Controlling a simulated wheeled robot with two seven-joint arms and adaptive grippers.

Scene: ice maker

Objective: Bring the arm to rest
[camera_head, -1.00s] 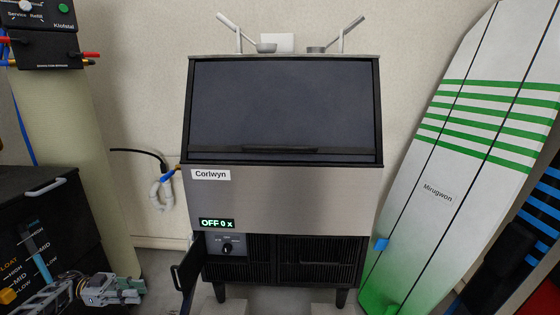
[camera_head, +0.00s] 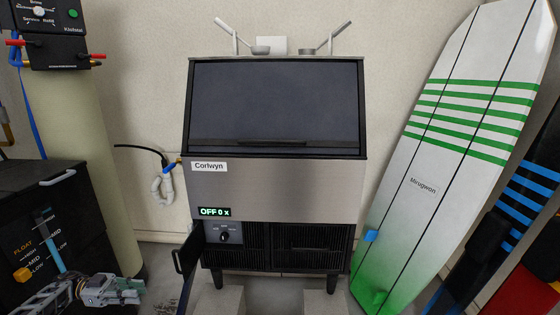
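The ice maker (camera_head: 275,190) stands against the wall in the middle, its dark bin lid shut. Its display (camera_head: 214,212) reads "OFF 0 x". Below that, a small dark panel door (camera_head: 187,250) hangs open to the left, baring a dial (camera_head: 223,236). My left gripper (camera_head: 138,291) is at the lower left, in front of the black cabinet and left of the open door, apart from it. It points right and I see nothing held in it; its fingers are too small to tell open from shut. My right gripper is out of view.
A black cabinet (camera_head: 75,185) with an orange slider knob (camera_head: 22,274) is at the left, by a beige cylinder (camera_head: 75,100). A white and green surfboard (camera_head: 440,190) leans at the right. Two scoops (camera_head: 262,50) sit on top of the ice maker. A hose (camera_head: 162,185) runs beside it.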

